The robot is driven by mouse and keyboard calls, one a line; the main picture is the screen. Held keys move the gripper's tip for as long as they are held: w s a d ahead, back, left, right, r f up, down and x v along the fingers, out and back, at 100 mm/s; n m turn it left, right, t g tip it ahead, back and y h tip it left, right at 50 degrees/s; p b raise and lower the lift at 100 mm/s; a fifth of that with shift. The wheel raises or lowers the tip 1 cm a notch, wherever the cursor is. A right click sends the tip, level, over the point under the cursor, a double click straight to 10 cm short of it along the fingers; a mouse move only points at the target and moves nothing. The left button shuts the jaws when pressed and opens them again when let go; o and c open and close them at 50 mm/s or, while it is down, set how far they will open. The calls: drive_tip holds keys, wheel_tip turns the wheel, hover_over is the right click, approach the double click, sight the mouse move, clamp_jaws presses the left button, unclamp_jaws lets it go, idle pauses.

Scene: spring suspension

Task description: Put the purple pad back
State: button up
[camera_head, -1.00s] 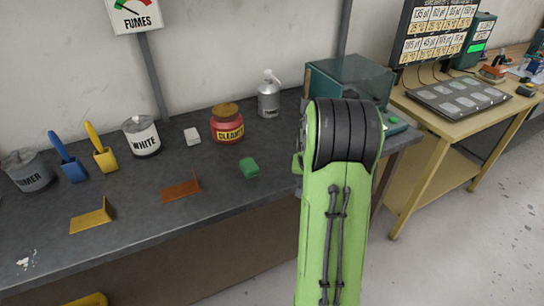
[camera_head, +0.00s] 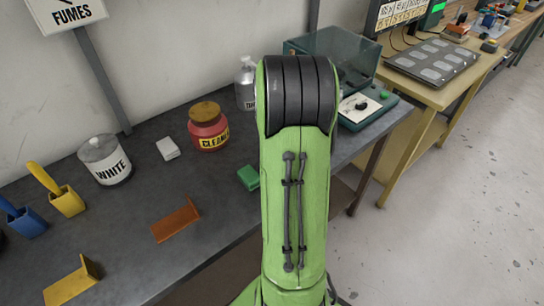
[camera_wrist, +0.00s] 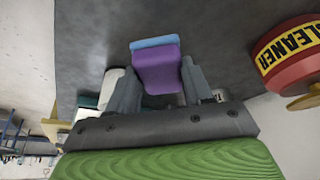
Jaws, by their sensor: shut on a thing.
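The purple pad (camera_wrist: 158,72) is held between the two fingers of my gripper (camera_wrist: 158,80) in the wrist view. A light blue strip (camera_wrist: 154,42) lies along its far edge; I cannot tell whether it is part of the pad. The grey bench top (camera_wrist: 95,35) is behind it. In the head view my green arm hides the gripper and the pad.
On the dark bench (camera_head: 110,225) stand a red cleaner jar (camera_head: 208,127), a white block (camera_head: 168,148), a green block (camera_head: 248,178) and an orange bracket (camera_head: 176,220). A teal machine (camera_head: 365,105) is at its right end. A dark panel (camera_head: 432,62) lies on the yellow table (camera_head: 420,95).

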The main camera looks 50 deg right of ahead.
wheel_tip(320, 180, down, 7)
drive_tip(key=shift+w+r+b, duration=0.1)
drive_tip(key=shift+b, duration=0.6)
drive_tip(key=o, duration=1.2)
drive_tip(key=shift+r, duration=0.1)
